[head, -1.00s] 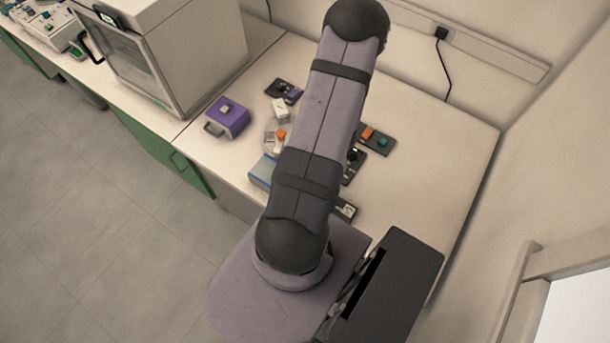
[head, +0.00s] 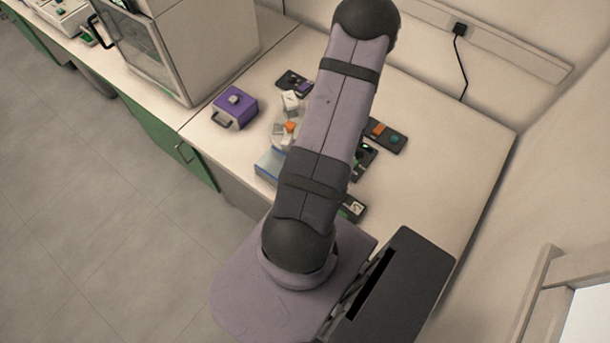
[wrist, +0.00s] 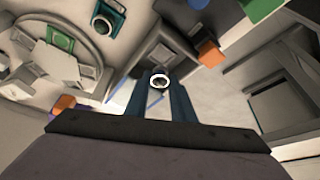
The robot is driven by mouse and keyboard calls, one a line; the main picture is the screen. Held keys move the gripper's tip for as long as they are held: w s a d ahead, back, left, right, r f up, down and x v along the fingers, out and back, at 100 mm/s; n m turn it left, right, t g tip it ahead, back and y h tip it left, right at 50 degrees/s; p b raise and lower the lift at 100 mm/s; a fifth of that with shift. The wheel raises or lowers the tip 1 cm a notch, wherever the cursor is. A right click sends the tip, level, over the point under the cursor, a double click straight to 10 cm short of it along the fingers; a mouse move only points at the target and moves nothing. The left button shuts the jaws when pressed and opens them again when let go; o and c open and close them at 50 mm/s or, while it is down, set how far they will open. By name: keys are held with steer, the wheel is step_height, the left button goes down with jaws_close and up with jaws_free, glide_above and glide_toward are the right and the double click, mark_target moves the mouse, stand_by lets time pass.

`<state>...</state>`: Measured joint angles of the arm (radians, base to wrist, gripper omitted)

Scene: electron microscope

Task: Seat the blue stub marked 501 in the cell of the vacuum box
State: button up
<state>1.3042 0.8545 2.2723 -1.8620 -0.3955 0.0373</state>
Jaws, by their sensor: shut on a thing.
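In the wrist view my gripper (wrist: 160,95) is shut, with its two dark bluish fingers close together. Between the fingertips is a small piece (wrist: 160,81) with a pale ring around a dark centre. Its side colour and any 501 marking cannot be read. In the head view my arm hides the gripper and the held piece. A purple box (head: 235,107) with a front handle and a small grey block on top stands at the left of the bench. I cannot tell for certain whether it is the vacuum box, and no cell opening can be made out.
A dark tray with orange and teal blocks (head: 386,134) lies right of my arm. Another dark tray (head: 294,82) lies behind the purple box. A large cabinet (head: 195,45) stands at the back left. The right side of the bench (head: 450,150) is clear.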

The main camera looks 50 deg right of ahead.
steer(key=shift+f+b, duration=1.15)
steer(key=shift+f, duration=0.55)
steer(key=shift+p, duration=0.3)
steer(key=shift+f, duration=0.4)
stand_by(1.2)
steer(key=shift+p, duration=0.35)
stand_by(0.7)
steer(key=o, duration=1.2)
steer(key=shift+c, duration=0.2)
steer(key=shift+d+r+p, duration=0.1)
steer(key=shift+r+p, duration=0.3)
steer(key=shift+p, duration=0.05)
steer(key=shift+o, duration=0.9)
step_height(320, 180, up, 4)
steer(key=p, duration=0.3)
steer(key=shift+f+p, duration=0.25)
steer(key=shift+p, duration=0.15)
steer(key=shift+r+p, duration=1.6)
steer(key=shift+p, duration=0.3)
